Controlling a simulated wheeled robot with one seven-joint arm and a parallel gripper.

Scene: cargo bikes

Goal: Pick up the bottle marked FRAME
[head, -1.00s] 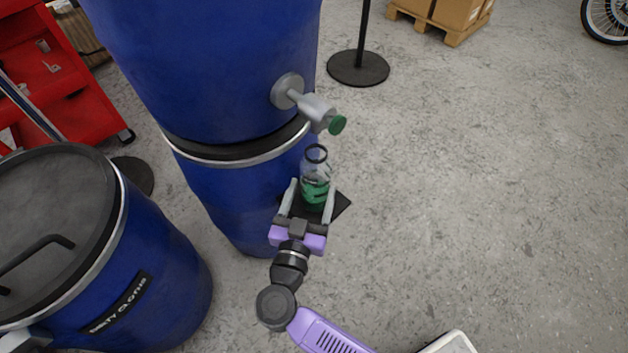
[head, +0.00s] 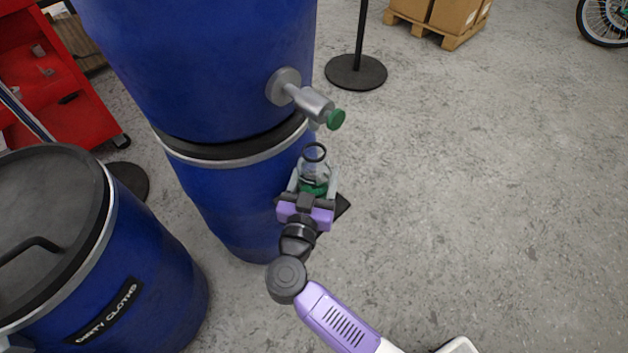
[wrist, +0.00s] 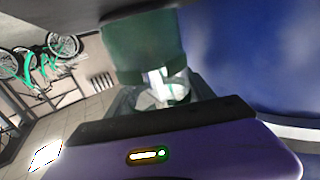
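A clear bottle (head: 314,169) with green in its lower part and a dark ring at its top stands upright on a small dark plate below the tap of the stacked blue barrels. No FRAME marking is readable on it. My gripper (head: 314,182) is open, its two pale fingers on either side of the bottle's lower part; whether they touch it is unclear. In the wrist view the green and clear bottle (wrist: 143,48) fills the space ahead of and between the fingers. Its base is partly hidden by my gripper.
Stacked blue barrels (head: 215,65) with a green-knobbed tap (head: 312,104) rise close left of and above the bottle. A dirty cloths drum (head: 150,290) stands at left. A post base (head: 356,72) is behind. Floor to the right is clear.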

